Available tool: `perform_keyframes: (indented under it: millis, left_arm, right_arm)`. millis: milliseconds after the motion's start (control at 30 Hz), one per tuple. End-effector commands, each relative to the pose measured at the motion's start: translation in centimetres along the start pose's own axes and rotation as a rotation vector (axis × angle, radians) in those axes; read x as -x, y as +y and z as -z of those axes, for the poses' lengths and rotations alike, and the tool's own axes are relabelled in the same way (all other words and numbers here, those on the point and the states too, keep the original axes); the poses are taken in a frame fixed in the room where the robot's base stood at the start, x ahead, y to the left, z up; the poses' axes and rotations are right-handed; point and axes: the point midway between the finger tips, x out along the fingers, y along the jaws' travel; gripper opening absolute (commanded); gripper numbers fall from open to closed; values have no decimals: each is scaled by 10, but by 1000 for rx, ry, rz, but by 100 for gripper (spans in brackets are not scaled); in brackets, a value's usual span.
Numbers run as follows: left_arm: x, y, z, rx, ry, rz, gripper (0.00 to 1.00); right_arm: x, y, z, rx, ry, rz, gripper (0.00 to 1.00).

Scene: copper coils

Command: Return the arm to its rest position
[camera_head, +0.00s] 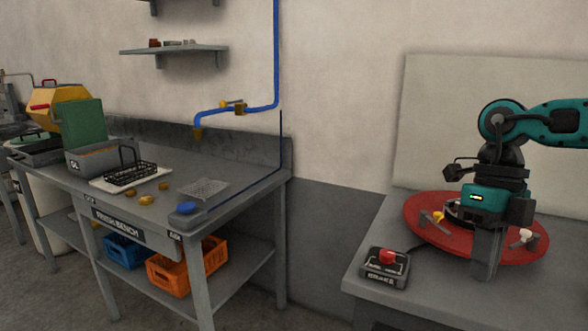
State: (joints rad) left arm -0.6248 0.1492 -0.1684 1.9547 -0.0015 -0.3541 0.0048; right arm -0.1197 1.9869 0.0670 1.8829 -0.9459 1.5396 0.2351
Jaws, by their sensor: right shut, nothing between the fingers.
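My right arm (545,120), teal and black, comes in from the right edge and bends down over the table at the right. My right gripper (485,268) points down with its grey fingers together and nothing seen between them. It is in front of the red round plate (425,218) and hides part of it. I cannot tell whether the fingertips touch the table. My left gripper is not in view.
A control box with a red button (386,257) stands left of the gripper on the grey table (440,285). A workbench (150,215) with trays stands left; floor separates the two.

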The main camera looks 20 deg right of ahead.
Motion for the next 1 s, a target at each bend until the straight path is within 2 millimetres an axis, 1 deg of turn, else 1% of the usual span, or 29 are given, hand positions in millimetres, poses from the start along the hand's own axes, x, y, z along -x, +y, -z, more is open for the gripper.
perform_keyframes:
  millis: [33,167,200,267,400,467,600,667,767,867,967,1000]
  left_arm:
    - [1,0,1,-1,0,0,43]
    - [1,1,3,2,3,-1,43]
    - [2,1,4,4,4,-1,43]
    - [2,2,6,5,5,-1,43]
    - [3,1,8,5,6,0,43]
    - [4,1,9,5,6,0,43]
    - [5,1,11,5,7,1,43]
    - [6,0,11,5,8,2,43]
    - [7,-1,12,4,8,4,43]
    - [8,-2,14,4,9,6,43]
    - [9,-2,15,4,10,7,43]
    - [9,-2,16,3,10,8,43]
  right_arm:
    - [-14,7,-6,2,-21,-88,0]
    - [-46,31,-25,-12,-97,-324,0]
    - [-55,39,-31,-24,-123,-405,0]
    - [-68,53,-40,-55,-166,-537,0]
    - [-92,82,-64,-181,-277,-859,0]
    - [-99,91,-74,-259,-324,-989,0]
    - [-118,102,-96,-491,-419,-1262,0]
    - [-127,103,-104,-611,-454,-1364,0]
    - [-148,100,-114,-838,-499,-1509,0]
    - [-175,95,-121,-1093,-522,-1619,0]
    - [-210,93,-121,-1369,-517,-1691,0]
    - [-225,93,-119,-1486,-507,-1708,0]
